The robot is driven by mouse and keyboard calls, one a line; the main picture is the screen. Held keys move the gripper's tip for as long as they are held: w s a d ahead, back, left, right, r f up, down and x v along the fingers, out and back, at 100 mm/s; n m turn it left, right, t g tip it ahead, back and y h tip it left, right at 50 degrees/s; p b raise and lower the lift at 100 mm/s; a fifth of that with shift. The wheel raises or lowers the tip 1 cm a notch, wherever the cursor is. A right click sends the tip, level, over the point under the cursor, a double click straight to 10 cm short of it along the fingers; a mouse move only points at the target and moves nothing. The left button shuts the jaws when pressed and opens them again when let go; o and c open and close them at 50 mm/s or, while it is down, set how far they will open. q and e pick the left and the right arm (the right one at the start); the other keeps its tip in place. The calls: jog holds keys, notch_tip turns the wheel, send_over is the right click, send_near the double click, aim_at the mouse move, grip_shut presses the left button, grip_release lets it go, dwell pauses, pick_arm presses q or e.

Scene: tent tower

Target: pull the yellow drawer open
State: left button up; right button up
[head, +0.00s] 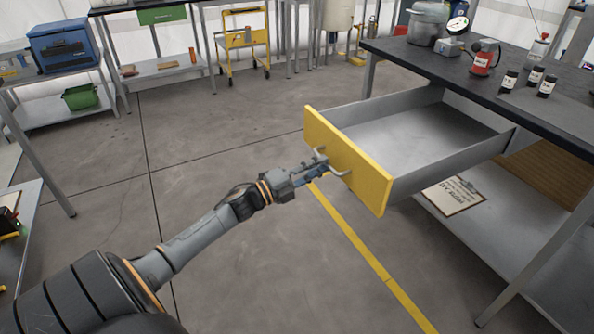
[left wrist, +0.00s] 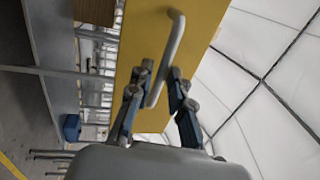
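The yellow drawer stands far out from under the black-topped workbench, its grey inside bare. Its yellow front (head: 350,164) faces my left arm and also fills the upper middle of the left wrist view (left wrist: 140,40). The bent metal handle (head: 335,172) sits on that front. In the left wrist view, the handle (left wrist: 174,40) runs down between my left gripper's fingers (left wrist: 162,82). My right gripper is not in view.
A clipboard (head: 453,194) lies on the shelf below. A yellow cart (head: 243,45) stands at the back. The floor left of the drawer is clear.

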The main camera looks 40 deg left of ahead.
pick_arm(q)
jog(key=v, duration=0.9)
jog(key=shift+s, duration=0.2)
jog(key=shift+f, duration=0.1)
